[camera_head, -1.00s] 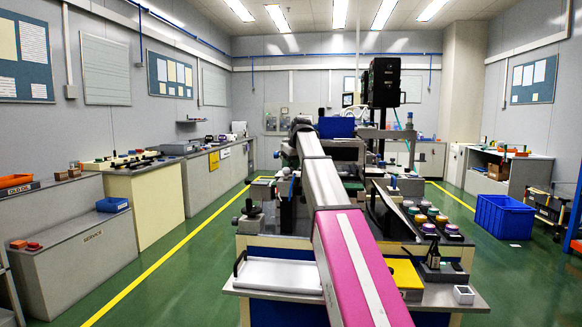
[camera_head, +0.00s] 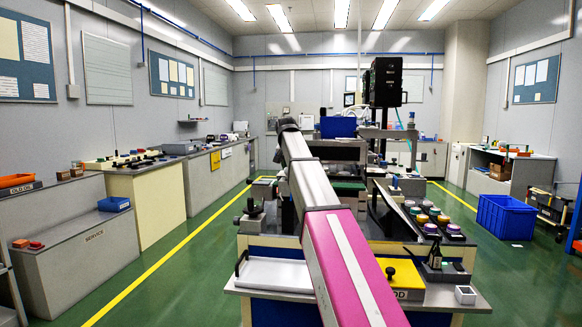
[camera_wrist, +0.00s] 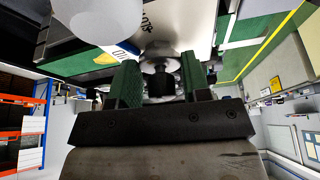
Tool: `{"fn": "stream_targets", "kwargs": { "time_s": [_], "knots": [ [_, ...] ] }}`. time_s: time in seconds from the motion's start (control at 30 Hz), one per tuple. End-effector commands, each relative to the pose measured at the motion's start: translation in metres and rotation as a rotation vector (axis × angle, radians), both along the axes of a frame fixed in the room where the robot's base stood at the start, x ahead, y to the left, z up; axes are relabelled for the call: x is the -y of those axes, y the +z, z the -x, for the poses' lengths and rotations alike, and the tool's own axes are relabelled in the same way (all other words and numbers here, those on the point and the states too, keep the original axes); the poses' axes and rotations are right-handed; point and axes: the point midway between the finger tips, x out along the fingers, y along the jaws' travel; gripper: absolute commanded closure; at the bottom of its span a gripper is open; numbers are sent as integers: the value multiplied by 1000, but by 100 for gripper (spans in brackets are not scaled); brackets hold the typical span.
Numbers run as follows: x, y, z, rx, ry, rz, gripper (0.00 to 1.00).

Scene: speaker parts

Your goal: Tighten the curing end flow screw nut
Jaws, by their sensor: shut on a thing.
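In the wrist view my gripper (camera_wrist: 160,76) has its two green-padded fingers shut on a small dark knob-like piece (camera_wrist: 157,86), which looks like the screw nut. A round grey metal part (camera_wrist: 155,62) sits directly beyond it, around or behind the dark piece; I cannot tell if the threads meet. A large pale rounded part (camera_wrist: 105,18) fills the top left of the wrist view. In the head view my arm reaches forward over the workbench. My gripper and the nut are hidden there.
In the head view a white tray (camera_head: 278,275) lies at the bench's front left. A yellow box (camera_head: 400,272) and several coloured round parts (camera_head: 433,219) are on the right. A blue crate (camera_head: 505,217) stands on the floor. The green aisle at left is clear.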

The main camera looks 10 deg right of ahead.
Motion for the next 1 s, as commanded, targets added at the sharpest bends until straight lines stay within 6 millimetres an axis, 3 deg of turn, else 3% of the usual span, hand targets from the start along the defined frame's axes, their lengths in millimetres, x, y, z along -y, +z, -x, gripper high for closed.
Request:
{"fn": "stream_targets", "kwargs": {
  "time_s": [0.43, 1.0],
  "knots": [
    [-2, 2, -3, 4, -279, 0, 81],
    [-2, 3, -3, 5, -344, 1, 81]
  ]
}}
